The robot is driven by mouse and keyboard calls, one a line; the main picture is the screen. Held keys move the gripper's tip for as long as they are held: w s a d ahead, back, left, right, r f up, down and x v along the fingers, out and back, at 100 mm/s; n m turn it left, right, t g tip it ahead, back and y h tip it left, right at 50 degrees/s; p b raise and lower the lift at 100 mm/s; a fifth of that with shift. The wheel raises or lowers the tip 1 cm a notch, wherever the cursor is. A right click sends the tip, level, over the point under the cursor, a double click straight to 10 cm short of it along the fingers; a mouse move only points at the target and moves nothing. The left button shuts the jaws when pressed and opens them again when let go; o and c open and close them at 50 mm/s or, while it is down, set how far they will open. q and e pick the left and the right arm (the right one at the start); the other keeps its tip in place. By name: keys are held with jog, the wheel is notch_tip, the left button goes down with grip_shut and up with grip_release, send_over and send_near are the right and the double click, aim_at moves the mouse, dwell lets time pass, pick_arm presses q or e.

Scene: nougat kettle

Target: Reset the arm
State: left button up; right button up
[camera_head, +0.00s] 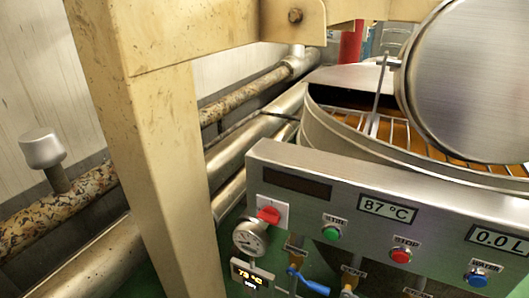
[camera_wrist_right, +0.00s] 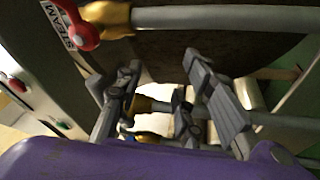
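Neither of my grippers shows in the head view. In the right wrist view my right gripper (camera_wrist_right: 162,78) is open, with its two grey fingers apart and nothing seen held between them. It is close to the pipework under a large dark rounded surface (camera_wrist_right: 170,50). A red valve handle (camera_wrist_right: 84,31) beside a STEAM label is at the upper left of that view, left of and apart from the fingers. My left gripper is in neither view.
The head view shows the kettle (camera_head: 318,128) with its raised round lid (camera_head: 470,80) and a steel control panel (camera_head: 300,165) with buttons. A beige frame post (camera_head: 165,170) stands at left-centre. Pipes (camera_head: 222,158) run along the wall. A blue-handled valve (camera_head: 308,281) hangs below the panel.

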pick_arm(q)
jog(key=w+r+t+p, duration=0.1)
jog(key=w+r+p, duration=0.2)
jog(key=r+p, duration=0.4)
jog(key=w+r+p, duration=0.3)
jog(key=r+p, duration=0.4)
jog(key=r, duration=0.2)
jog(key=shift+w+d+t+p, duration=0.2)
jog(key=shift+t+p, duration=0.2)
pick_arm(e)
jog(key=s+a+r+m+g+y, duration=0.2)
jog(key=s+a+m+g, duration=0.1)
jog(key=s, duration=0.5)
jog(key=s+a+r+m+g+y, duration=0.2)
jog(key=s+a+r+m+g, duration=0.1)
jog(key=s, duration=0.5)
jog(key=s+a+r+m+g+y, duration=0.2)
jog(key=s+a+m+g, duration=0.3)
jog(key=s, duration=0.3)
jog(key=shift+s+a+r, duration=0.15)
jog(key=shift+a+r, duration=0.1)
jog(key=shift+a, duration=0.25)
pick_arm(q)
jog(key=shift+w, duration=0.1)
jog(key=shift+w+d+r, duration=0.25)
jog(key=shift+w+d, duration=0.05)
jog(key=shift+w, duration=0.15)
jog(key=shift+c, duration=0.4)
pick_arm(e)
jog(key=shift+c, duration=0.4)
